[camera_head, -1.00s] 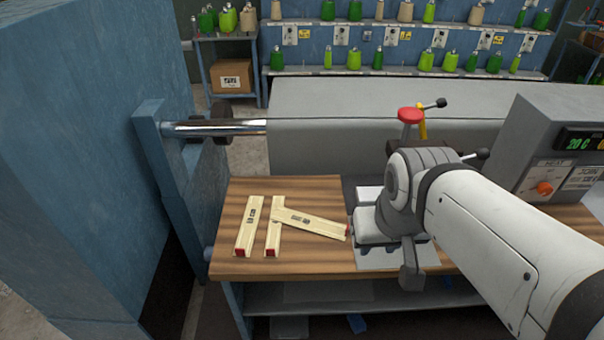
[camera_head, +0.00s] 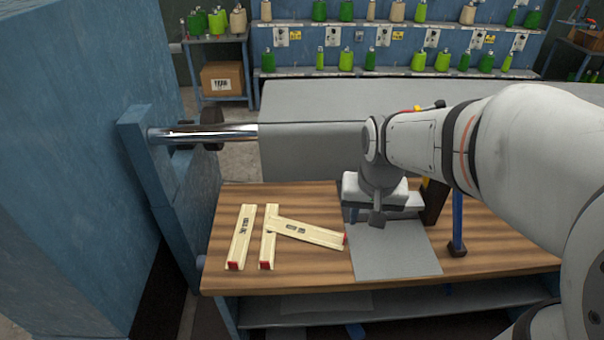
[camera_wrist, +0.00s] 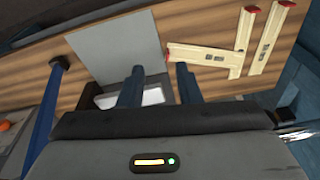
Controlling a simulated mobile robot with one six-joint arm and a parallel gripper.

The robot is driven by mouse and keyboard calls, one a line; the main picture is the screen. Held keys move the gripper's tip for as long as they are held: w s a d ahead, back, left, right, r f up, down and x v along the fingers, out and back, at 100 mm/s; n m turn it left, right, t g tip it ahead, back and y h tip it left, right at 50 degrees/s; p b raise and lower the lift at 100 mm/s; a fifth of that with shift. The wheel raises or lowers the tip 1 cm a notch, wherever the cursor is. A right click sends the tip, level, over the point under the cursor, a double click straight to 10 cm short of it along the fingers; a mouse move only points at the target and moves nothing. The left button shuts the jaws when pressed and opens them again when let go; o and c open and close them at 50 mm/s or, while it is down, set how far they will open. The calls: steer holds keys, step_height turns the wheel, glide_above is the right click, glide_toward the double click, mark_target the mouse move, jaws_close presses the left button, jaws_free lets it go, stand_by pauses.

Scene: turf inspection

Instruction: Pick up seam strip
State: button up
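Three cream strips with red ends and small dark labels lie on the wooden bench. In the head view, a left strip (camera_head: 240,238) lies alone, a middle strip (camera_head: 269,240) lies beside it, and a slanted strip (camera_head: 308,234) reaches right from the middle one's upper part. The wrist view shows the slanted strip (camera_wrist: 208,59) nearest my fingers, with the other two (camera_wrist: 243,42) (camera_wrist: 268,38) beyond it. My gripper (camera_wrist: 157,76) is open, its two blue fingers apart with nothing gripped between them.
A grey sheet (camera_head: 392,258) lies on the bench (camera_head: 300,278) right of the strips. A blue frame with a metal roller (camera_head: 205,133) borders the left. Shelves of green and tan spools (camera_head: 385,65) are behind.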

mark_target(345, 236)
steer(key=shift+w+f+m+g, duration=0.4)
steer(key=shift+w+f, duration=1.6)
steer(key=shift+f, duration=1.55)
steer(key=shift+w+f+m+g, duration=0.25)
steer(key=shift+w+f+m, duration=0.3)
steer(key=shift+w+f, duration=2.3)
steer(key=shift+w+f+m+g, duration=0.4)
steer(key=shift+w+f, duration=0.8)
steer(key=shift+f, duration=3.1)
steer(key=shift+c, duration=0.5)
jaws_close()
